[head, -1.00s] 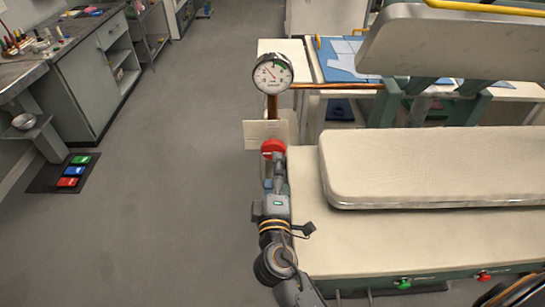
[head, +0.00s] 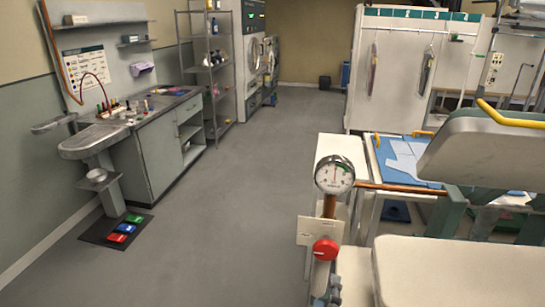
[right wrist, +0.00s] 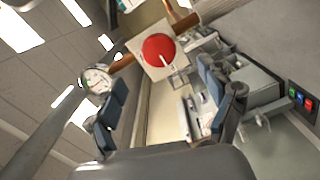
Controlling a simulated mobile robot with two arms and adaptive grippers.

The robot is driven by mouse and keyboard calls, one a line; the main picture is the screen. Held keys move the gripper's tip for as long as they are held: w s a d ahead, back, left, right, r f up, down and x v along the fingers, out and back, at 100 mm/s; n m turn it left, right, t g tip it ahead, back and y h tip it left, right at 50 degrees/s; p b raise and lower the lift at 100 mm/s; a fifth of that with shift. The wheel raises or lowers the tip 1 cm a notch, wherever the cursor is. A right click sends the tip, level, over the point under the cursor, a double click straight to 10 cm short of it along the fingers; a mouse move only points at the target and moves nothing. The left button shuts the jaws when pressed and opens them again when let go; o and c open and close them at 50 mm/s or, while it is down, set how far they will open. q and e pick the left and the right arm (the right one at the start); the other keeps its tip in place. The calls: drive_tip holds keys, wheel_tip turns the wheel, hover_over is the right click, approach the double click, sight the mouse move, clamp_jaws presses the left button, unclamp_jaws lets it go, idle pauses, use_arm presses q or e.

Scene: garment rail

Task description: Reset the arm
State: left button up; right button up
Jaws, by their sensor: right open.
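My right gripper (head: 325,287) shows at the bottom edge of the head view, just below a red round knob (head: 325,250) on a copper pipe. In the right wrist view its two blue-padded fingers (right wrist: 162,92) are spread apart with nothing between them. The red knob (right wrist: 158,48) and its pale plate lie beyond the fingertips. I cannot tell the exact gap to the knob. Most of my right arm is cut off below the head view. My left gripper is in neither view.
A round gauge (head: 335,174) stands above the knob. A padded pressing board (head: 455,272) and its raised upper part (head: 485,155) are close on the right. A sink counter (head: 165,120) and coloured pedals (head: 122,228) stand left. The grey floor between is clear.

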drive_tip(key=s+d+f+m+g, duration=0.7)
drive_tip(key=d+f, duration=0.2)
drive_tip(key=s+a+f+m+g+y, duration=0.1)
drive_tip(key=s+f+g+y, duration=0.2)
drive_tip(key=s, duration=0.4)
drive_tip(key=s+a+f+m+g+y, duration=0.1)
drive_tip(key=s+f+m+g+y, duration=0.15)
drive_tip(key=s, duration=0.35)
wheel_tip(320, 180, down, 28)
drive_tip(key=s+g+b, duration=0.2)
drive_tip(key=s+d+f+n+g, duration=0.1)
drive_tip(key=s+d+f, duration=0.1)
drive_tip(key=s+f, duration=1.4)
drive_tip(key=shift+s+d+f+b, duration=0.15)
drive_tip(key=shift+s+f+b, duration=0.2)
drive_tip(key=shift+f+b, duration=0.1)
